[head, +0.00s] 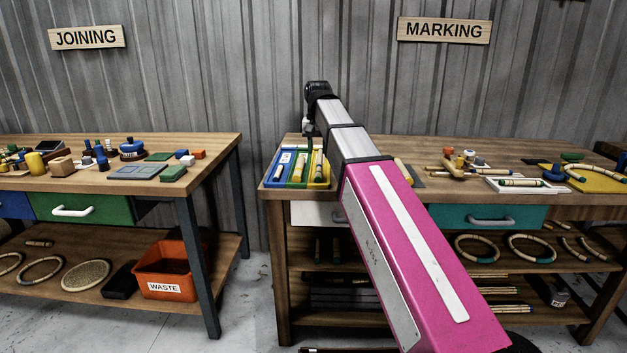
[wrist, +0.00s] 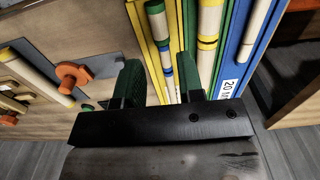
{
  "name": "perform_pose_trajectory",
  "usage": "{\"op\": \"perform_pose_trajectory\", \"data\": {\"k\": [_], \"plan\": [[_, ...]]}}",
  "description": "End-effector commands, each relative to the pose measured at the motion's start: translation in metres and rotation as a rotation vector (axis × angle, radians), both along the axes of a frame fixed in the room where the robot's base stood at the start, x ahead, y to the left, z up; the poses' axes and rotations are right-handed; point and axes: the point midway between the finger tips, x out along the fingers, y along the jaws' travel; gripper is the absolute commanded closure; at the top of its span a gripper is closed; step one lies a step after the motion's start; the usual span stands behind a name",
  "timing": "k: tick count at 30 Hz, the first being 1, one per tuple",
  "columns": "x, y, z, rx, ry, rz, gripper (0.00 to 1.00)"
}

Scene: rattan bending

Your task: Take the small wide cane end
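A divided tray (head: 268,184) with blue, yellow and green compartments stands at the left end of the marking bench and holds several cane pieces. In the wrist view, a pale cane piece with a green end and blue bands (wrist: 157,34) lies left of a cane with yellow bands (wrist: 208,42). A shorter plain cane piece (wrist: 255,32) lies in the blue compartment by a "20" label. Which is the small wide end is not clear. My gripper (wrist: 162,84) is open over the tray, its fingers either side of the green-ended cane; nothing is visibly held.
The marking bench (head: 430,204) holds loose canes and a white tray (head: 500,188) to the right. The joining bench (head: 110,186) stands left, across a gap. An orange clamp-like piece (wrist: 72,74) lies left of my gripper in the wrist view.

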Motion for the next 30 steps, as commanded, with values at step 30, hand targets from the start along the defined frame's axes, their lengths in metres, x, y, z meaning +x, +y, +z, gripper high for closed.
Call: {"op": "perform_pose_trajectory", "data": {"k": [30], "plan": [[-0.003,-0.003,-0.099,0.000,0.000,0.001,0.65]]}}
